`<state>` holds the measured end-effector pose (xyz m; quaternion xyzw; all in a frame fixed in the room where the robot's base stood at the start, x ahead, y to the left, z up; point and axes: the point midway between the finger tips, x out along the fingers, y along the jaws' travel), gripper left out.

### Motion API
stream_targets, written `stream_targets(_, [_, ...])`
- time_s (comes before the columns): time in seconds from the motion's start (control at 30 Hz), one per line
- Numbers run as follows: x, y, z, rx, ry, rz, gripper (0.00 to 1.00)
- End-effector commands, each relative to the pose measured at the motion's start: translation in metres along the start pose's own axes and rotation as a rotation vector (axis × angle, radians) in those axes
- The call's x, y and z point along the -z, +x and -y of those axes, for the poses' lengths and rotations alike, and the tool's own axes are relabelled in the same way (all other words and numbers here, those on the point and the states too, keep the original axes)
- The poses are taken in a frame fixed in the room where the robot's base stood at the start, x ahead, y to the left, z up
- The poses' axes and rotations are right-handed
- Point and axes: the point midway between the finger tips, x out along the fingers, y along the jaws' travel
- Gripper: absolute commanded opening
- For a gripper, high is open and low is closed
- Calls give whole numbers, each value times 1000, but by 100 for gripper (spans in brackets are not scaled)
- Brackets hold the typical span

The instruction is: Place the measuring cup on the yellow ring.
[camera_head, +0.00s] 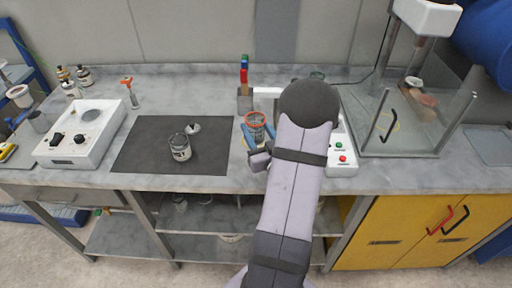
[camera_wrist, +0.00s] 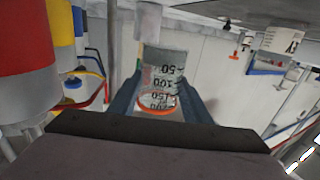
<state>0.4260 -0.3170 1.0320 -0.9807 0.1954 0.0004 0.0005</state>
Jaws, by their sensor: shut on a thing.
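The measuring cup (camera_head: 255,119) is clear with an orange rim. My gripper (camera_head: 257,135) is shut on it near the back middle of the bench. In the wrist view, the cup (camera_wrist: 163,72) shows dark volume marks and its orange rim, held between both dark blue fingers (camera_wrist: 160,92). Whether its base touches anything is hidden. A faint yellow ring (camera_head: 397,122) shows through the clear panels of the enclosure at the right, partly behind the black handle. My gripper is well to the left of it.
The clear enclosure (camera_head: 365,140) has a black handle (camera_head: 386,126) on its front. A white box with green and red buttons (camera_head: 342,169) stands between it and my gripper.

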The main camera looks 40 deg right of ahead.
Motion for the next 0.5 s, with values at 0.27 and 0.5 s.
stream_targets(0.27, [-31, 0, 0, 1, 0, 1, 17])
stream_targets(0.5, [-36, 1, 0, 1, -1, -2, 17])
